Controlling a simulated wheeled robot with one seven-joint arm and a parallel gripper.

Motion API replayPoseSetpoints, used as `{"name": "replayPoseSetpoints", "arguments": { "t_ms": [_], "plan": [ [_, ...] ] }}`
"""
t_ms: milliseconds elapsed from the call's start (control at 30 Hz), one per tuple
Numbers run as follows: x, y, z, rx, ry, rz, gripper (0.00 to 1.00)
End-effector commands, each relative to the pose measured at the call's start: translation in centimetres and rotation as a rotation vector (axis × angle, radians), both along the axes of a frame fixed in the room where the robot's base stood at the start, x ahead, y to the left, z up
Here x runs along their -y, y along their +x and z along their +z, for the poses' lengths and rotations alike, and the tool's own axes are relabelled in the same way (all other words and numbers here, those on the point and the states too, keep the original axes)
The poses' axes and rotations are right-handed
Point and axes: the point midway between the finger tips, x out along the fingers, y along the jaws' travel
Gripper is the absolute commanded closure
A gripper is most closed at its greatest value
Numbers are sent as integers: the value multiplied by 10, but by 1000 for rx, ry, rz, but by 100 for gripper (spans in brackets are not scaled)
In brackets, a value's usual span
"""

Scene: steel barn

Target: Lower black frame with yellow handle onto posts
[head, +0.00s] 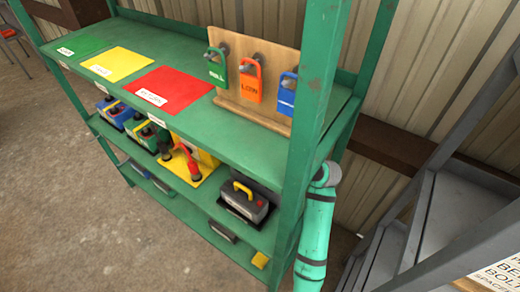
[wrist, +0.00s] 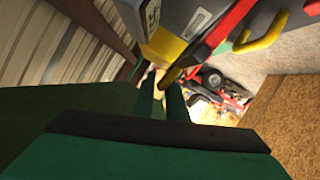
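A dark grey box with a yellow handle (head: 242,190) on its black top stands on the second shelf in the head view. The black part and the box cannot be told apart clearly, and posts do not show. My gripper (wrist: 161,85) shows in the wrist view with its two green fingers apart and a narrow gap between them. Beyond the fingertips is a grey body (wrist: 190,20) with labels, red parts and a yellow bar (wrist: 265,36). Whether a fingertip touches its yellow part is unclear. In the head view my gripper is hidden.
The green shelf rack (head: 235,125) has an upright between my arm and the box. A red-handled tool (head: 190,163) on a yellow plate and blue and green units (head: 115,112) stand left of the box. A wooden hook board (head: 262,75) is above. A grey rack (head: 450,215) is at right.

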Motion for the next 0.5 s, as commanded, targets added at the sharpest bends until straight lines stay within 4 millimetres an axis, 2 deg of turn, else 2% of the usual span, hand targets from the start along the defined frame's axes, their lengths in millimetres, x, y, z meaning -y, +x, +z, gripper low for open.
{"name": "replayPoseSetpoints", "arguments": {
  "t_ms": [33,67,100,167,200,233,500],
  "plan": [
    [0,0,0,0,0,0,90],
    [0,0,0,0,0,0,97],
    [0,0,0,0,0,0,100],
    [0,0,0,0,0,0,100],
    [0,0,0,0,0,0,94],
    [0,0,0,0,0,0,98],
    [-2,-3,0,-1,1,0,98]
  ]
}}
